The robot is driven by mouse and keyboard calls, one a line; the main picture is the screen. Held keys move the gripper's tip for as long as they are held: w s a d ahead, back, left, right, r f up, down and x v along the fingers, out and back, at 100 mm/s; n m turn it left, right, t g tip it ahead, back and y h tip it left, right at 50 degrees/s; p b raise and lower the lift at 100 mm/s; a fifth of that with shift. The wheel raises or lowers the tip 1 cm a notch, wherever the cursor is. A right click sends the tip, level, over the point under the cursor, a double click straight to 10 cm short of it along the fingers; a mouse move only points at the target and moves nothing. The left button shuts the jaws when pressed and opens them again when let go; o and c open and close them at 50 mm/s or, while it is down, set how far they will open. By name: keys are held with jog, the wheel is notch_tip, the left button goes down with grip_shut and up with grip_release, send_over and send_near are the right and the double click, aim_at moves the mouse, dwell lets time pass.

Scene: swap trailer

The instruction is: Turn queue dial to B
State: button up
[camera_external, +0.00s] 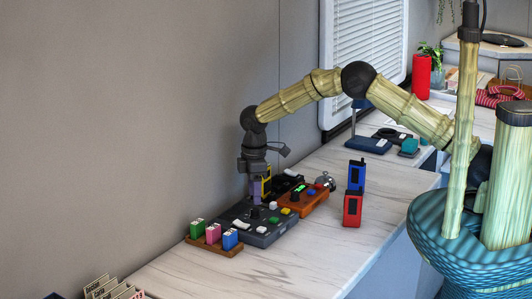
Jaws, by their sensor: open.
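A dark grey console (261,236) with green, yellow and white buttons lies on the counter near the wall. My gripper (256,203) points straight down over the back left part of this console, with its fingertips at or just above a small dark knob (254,213). This knob may be the queue dial; its pointer and lettering are too small to read. The jaws look small and dark here, and I cannot see anything held between them. Whether they touch the knob is unclear. An orange-brown box (304,202) with a dark knob and small buttons sits just behind the console.
A wooden holder (214,247) with green, pink and blue blocks stands left of the console. A red radio (352,209) and a blue radio (356,175) stand to the right. A silver bell (325,181) is behind. The counter (300,265) in front is clear.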

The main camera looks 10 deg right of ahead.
aim_at(254, 209)
jog(key=shift+f, duration=2.35)
jog(key=c, duration=1)
jog(key=shift+m, duration=0.4)
jog(key=m, duration=0.3)
jog(key=shift+p, duration=0.35)
jog(key=shift+m, duration=2.5)
